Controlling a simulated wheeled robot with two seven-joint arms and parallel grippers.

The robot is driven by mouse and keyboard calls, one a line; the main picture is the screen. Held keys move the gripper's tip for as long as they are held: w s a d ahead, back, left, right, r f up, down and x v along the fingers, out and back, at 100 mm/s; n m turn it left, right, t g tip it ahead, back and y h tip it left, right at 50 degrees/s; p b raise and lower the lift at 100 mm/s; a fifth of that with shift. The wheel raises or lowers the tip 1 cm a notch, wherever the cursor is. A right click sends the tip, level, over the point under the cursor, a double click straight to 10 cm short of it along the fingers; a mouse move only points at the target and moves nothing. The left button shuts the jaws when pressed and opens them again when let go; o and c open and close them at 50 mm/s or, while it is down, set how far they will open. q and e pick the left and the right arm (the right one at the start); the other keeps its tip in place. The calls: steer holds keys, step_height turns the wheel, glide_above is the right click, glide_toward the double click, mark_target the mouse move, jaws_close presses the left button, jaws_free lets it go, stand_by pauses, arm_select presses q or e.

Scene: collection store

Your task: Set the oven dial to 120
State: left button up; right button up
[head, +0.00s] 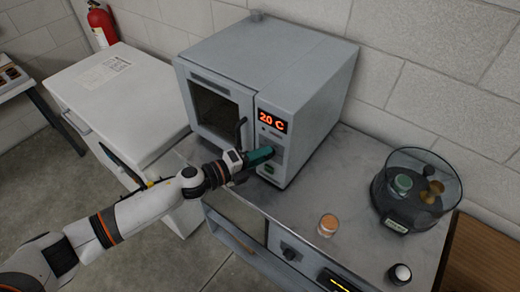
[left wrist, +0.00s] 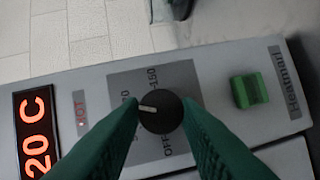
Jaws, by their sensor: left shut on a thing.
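The grey oven (head: 265,85) stands on the counter, its front panel facing me. My left gripper (head: 268,153) reaches that panel, and its green fingers show in the left wrist view (left wrist: 162,104). They are shut on the round black dial (left wrist: 163,120), one finger on each side. The dial's white mark points left in that view, towards partly hidden numbers. "150" is readable above the dial and part of "OFF" below it; the fingers cover other markings. The red display (head: 271,120) reads 20 C. My right gripper is not in view.
A green switch (left wrist: 249,90) sits beside the dial plate. On the counter (head: 300,205) stand a small orange-topped jar (head: 328,225), a round clear-lidded device (head: 415,190) and a dark-and-white knob-like item (head: 400,274). A white cabinet (head: 120,100) is at left.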

arm_select(q)
steer(key=shift+m+y+p, duration=0.4)
steer(key=shift+m+p, duration=0.1)
steer(key=o, duration=1)
steer(key=shift+c, duration=0.2)
steer(key=shift+a, duration=0.1)
steer(key=b+v, duration=0.3)
steer(key=v, duration=0.9)
steer(key=shift+f, duration=0.1)
